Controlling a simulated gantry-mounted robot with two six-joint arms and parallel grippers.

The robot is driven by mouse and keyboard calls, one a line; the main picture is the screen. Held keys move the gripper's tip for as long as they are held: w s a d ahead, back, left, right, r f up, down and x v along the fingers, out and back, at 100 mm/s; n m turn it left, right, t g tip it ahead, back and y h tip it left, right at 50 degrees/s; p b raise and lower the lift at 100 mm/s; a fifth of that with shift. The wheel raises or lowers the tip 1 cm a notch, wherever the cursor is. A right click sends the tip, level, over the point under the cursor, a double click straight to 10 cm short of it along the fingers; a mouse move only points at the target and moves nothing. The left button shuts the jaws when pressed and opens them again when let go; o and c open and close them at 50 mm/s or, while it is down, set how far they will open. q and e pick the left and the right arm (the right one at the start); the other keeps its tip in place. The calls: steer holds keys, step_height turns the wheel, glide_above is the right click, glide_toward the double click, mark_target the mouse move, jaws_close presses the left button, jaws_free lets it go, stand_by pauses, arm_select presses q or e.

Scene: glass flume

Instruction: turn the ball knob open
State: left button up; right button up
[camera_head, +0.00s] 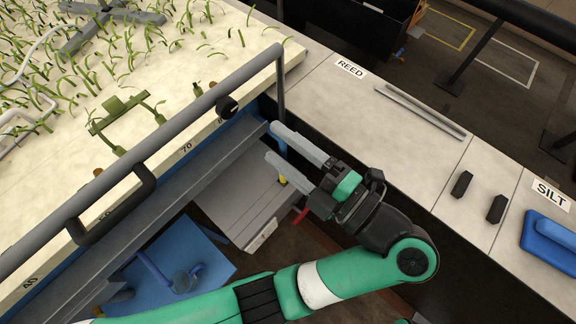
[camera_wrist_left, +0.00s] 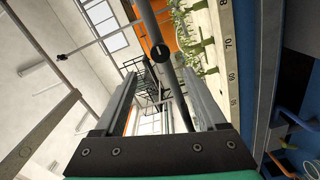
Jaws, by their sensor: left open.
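The black ball knob (camera_head: 228,107) sits on the grey rail along the flume, near the rail's corner post. A pale mark shows on its face. My left gripper (camera_head: 273,143) is open and empty, to the right of the knob and apart from it, with its fingers pointing left toward the rail. In the left wrist view the knob (camera_wrist_left: 160,52) appears between the two fingertips (camera_wrist_left: 160,75), beyond them. My right gripper is in neither view.
The grey rail (camera_head: 180,145) and its post (camera_head: 281,80) stand close to the fingers. A dark handle (camera_head: 120,208) hangs on the rail. The REED counter (camera_head: 400,140) holds grey rods and dark blocks. Green reeds (camera_head: 75,70) fill the flume bed.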

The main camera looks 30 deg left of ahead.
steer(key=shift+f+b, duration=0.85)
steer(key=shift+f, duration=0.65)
